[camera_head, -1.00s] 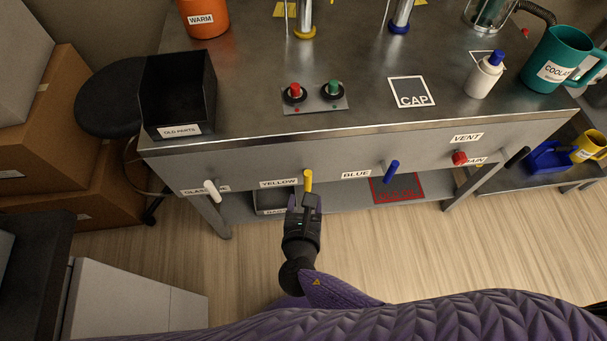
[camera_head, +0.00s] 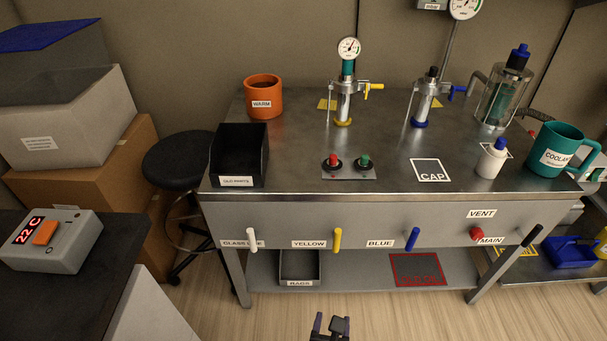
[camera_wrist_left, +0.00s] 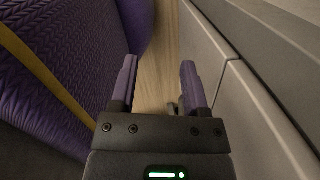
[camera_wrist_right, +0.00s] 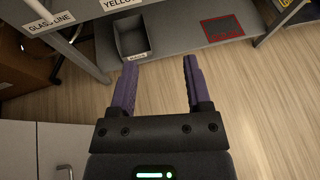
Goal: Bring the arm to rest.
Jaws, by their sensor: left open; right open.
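My right gripper (camera_head: 330,325) shows at the bottom edge of the head view, in front of the bench and below its lower shelf. In the right wrist view its two purple fingers (camera_wrist_right: 155,90) are apart with only wood floor between them. It touches nothing that I can see. My left gripper (camera_wrist_left: 158,88) is out of the head view. In the left wrist view its fingers are apart and empty, over a strip of floor between my purple body and a pale cabinet. The yellow handle (camera_head: 337,239) on the bench front stands free of my gripper.
The steel bench (camera_head: 300,205) carries white, yellow, blue, red and black handles along its front. A rags bin (camera_head: 300,267) sits on the lower shelf. A pale cabinet (camera_wrist_left: 245,100) stands close beside my left gripper. A stool (camera_head: 180,160) and boxes (camera_head: 65,120) are left.

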